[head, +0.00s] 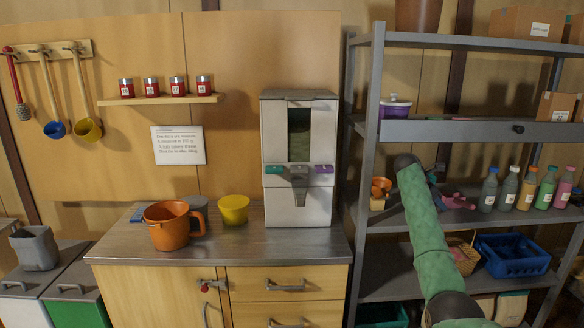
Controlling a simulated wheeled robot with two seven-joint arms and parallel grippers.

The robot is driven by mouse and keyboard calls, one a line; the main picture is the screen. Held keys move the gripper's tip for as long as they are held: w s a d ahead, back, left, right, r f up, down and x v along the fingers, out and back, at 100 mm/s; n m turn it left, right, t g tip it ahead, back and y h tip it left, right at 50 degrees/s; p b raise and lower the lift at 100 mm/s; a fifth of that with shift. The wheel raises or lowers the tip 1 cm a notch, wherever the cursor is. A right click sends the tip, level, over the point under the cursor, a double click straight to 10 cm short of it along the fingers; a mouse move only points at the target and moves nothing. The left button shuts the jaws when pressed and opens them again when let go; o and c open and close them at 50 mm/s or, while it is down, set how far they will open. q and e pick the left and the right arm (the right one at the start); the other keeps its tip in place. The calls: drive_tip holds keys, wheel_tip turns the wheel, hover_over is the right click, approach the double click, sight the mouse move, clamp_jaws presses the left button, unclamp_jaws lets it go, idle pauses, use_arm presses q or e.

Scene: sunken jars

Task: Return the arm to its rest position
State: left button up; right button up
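My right arm, with a green sleeve (425,228), comes in from the lower right and reaches up in front of the grey shelf rack. No held thing can be made out. My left arm and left gripper are not in view.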

drive_tip(key=w+a+r+m+t+y, duration=0.3)
drive_tip(key=w+a+r+m+t, duration=0.3)
drive_tip(key=a+r+m+t, duration=0.55)
drive_tip(key=s+a+f+m+g+y, duration=0.1)
drive_tip(key=s+a+f+m+y, duration=0.1)
drive_tip(key=s+a+f, duration=0.75)
drive_tip(key=s+a+f+m+y, duration=0.2)
drive_tip(key=s+f, duration=0.2)
drive_tip(key=f, duration=1)
drive_tip(key=s+a+f+m+g+y, duration=0.1)
drive_tip(key=s+a+f, duration=0.45)
drive_tip(key=f, duration=0.65)
drive_tip(key=s+a+f+g+y, duration=0.2)
drive_tip(key=s+a+f+g, duration=0.15)
drive_tip(key=s+f, duration=1.55)
drive_tip(key=s+f+g, duration=0.1)
drive_tip(key=s+f, duration=0.6)
drive_tip(key=s, duration=0.6)
drive_tip(key=s+a+f+g, duration=0.1)
drive_tip(key=s+f+g, duration=0.1)
drive_tip(key=s+f, duration=0.5)
drive_tip(key=s+a+f+g, duration=0.1)
drive_tip(key=s+f, duration=0.7)
drive_tip(key=s, duration=1.2)
drive_tip(key=shift+a+g, duration=0.25)
drive_tip(key=shift+g, duration=0.25)
